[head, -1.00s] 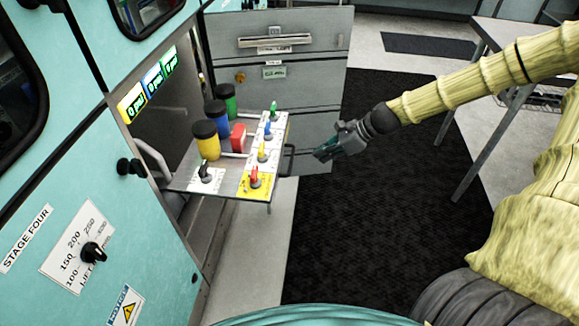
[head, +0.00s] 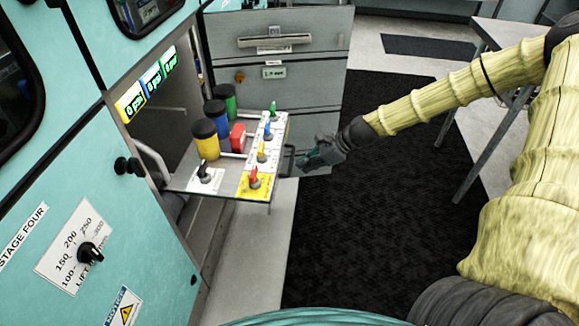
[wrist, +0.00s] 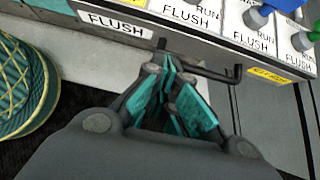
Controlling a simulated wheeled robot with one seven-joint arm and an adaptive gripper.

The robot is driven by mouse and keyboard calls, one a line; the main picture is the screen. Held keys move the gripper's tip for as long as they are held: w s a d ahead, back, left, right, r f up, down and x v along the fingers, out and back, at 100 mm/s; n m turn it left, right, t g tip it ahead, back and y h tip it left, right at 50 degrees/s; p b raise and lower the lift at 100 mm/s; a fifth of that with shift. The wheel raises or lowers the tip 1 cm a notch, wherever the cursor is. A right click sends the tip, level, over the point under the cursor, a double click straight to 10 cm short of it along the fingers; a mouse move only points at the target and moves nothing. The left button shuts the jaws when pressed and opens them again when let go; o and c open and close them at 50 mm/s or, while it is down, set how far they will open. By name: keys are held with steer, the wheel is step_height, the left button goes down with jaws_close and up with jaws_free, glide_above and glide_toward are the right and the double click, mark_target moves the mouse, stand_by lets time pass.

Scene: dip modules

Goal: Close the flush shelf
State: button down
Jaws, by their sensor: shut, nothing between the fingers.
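The flush shelf (head: 226,180) is pulled out from the teal cabinet on the left. It bears yellow, blue and green bottles with black caps, a red block and several coloured valve knobs. Its dark handle (head: 289,160) sticks out from the front edge. In the wrist view the front edge carries a white FLUSH label (wrist: 116,24), and the handle (wrist: 215,74) lies just beyond my fingertips. My gripper (head: 301,162) is shut and empty, close to the handle. It also shows in the wrist view (wrist: 170,75). I cannot tell whether it touches the handle.
A grey drawer cabinet (head: 315,60) stands behind the shelf. A table (head: 497,38) stands at the far right. Dark matting (head: 390,220) covers the open floor right of the shelf. The cabinet front has a dial (head: 90,252).

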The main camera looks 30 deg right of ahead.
mark_target(278, 172)
steer(key=shift+w+a+f, duration=0.25)
steer(key=shift+w+a, duration=0.25)
steer(key=shift+a, duration=0.25)
steer(key=shift+w+a+f, duration=0.2)
steer(key=shift+w+a, duration=0.35)
steer(key=shift+a, duration=0.2)
steer(key=shift+w+a+f, duration=0.25)
steer(key=shift+w+a, duration=0.25)
steer(key=shift+a, duration=0.25)
